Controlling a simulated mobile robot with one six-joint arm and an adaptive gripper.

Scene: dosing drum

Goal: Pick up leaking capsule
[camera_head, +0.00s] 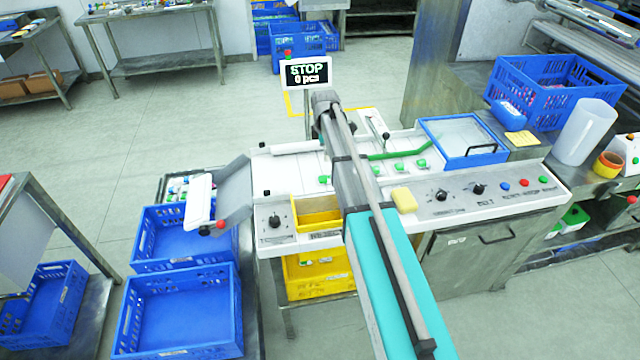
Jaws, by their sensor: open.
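No leaking capsule can be told apart in this view. Small green pieces (421,164) sit on the white machine top, too small to tell whether they are capsules or knobs. Small coloured items (178,186) lie at the left behind the blue crates, also too small to identify. My gripper is not in view.
A display (308,73) reads STOP, 0 pcs. Blue crates (236,310) stand at the left front and look empty. A yellow tray (317,206) and a yellow sponge (404,200) are beside the belt. A blue crate (572,118) and white cylinder (583,131) stand at the right.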

